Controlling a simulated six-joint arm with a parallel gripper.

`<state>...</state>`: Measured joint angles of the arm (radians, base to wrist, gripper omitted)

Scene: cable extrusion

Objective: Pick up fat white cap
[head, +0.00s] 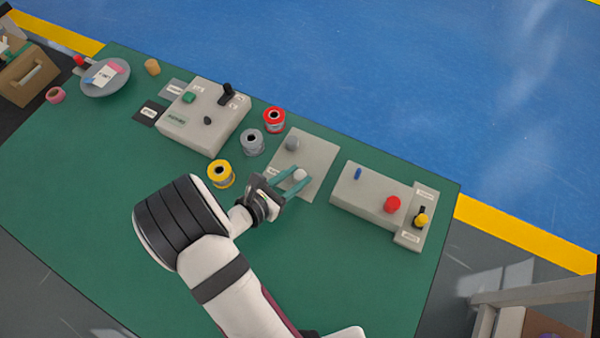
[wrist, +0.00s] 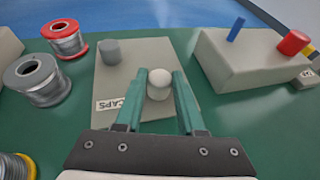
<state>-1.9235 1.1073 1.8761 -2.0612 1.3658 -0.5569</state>
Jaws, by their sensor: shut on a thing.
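The fat white cap (head: 299,175) is over the near part of the grey caps plate (head: 318,152). It also shows in the wrist view (wrist: 159,84), between the teal fingertips. My gripper (head: 295,182) is shut on the white cap, with one finger on each side of it; the gripper shows in the wrist view too (wrist: 160,88). I cannot tell whether the cap touches the plate or is just above it. A grey cap (head: 292,143) stands on the far part of the same plate, apart from the gripper.
Red (head: 274,119), grey (head: 251,142) and yellow (head: 221,173) spools stand left of the plate. A grey box with a red knob (head: 392,204) is on the right, and a control box (head: 203,117) is at the left. The green table (head: 110,185) is clear at the front left.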

